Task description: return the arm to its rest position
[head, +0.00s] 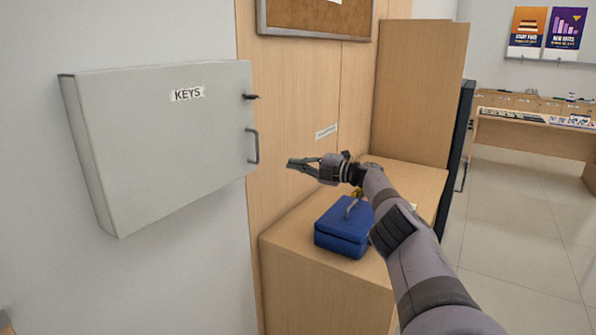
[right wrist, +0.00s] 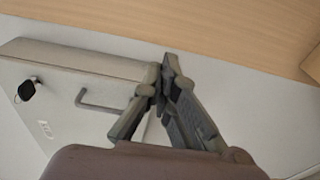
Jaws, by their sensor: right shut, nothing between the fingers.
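My right gripper (head: 292,163) is in the air above the wooden counter and to the right of the grey key cabinet (head: 165,140). It also shows in the right wrist view (right wrist: 169,62), where its fingertips meet and it is empty. The key cabinet is closed, with a "KEYS" label, a black key or knob (head: 251,97) at its lock and a handle (head: 253,146). My right arm reaches in from the lower right of the head view. My left gripper is not in view.
A blue cash box (head: 343,228) with a handle sits on the wooden counter (head: 285,245), below my right forearm. A tall wooden panel (head: 415,90) stands behind. A corkboard (head: 315,15) hangs on the wall. Open floor (head: 510,240) lies to the right, with a desk (head: 530,135) beyond.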

